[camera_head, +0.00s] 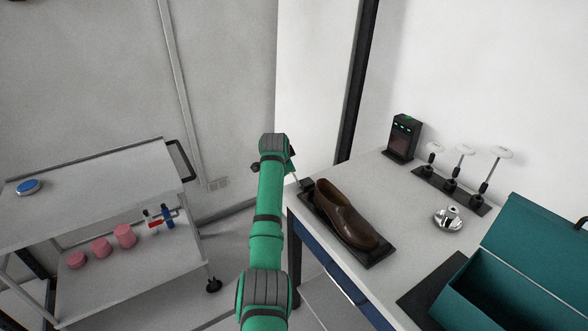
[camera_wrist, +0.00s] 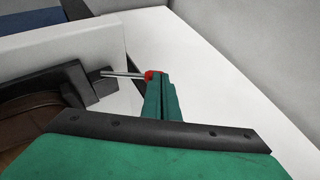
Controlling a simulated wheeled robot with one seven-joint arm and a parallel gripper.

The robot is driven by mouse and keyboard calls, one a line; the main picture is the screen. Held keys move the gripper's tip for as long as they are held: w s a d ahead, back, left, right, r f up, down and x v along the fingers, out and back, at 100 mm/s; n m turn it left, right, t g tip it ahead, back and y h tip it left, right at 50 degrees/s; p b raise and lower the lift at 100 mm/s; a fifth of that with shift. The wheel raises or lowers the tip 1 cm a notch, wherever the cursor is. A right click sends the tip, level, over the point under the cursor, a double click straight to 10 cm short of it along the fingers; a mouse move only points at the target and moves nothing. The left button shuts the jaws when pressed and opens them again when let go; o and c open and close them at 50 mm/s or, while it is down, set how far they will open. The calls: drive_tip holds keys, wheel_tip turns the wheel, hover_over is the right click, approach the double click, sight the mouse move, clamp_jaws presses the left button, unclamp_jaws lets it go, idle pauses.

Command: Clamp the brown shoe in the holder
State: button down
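The brown shoe (camera_head: 346,212) lies in the black holder (camera_head: 375,257) on the white table, toe toward the front right. In the wrist view a brown part of the shoe (camera_wrist: 30,125) shows at the left, beside the holder's black block (camera_wrist: 98,88). A metal lever (camera_wrist: 122,74) sticks out from this block and ends in a red knob (camera_wrist: 150,76). My gripper (camera_wrist: 160,82) has its green fingers close together, with their tips at the red knob. They look shut, and I see no knob between them. In the head view my arm hides the fingertips.
A teal open box (camera_head: 510,275) stands at the table's right front. A metal piece (camera_head: 449,218), a rack of white-topped tools (camera_head: 452,190) and a black device (camera_head: 403,137) are farther back. A grey cart (camera_head: 95,200) stands at the left.

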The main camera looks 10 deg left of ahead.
drive_tip(key=a+v, duration=0.1)
drive_tip(key=v, duration=1.3)
drive_tip(key=shift+w+d+r, duration=0.15)
drive_tip(key=shift+w+r, duration=0.15)
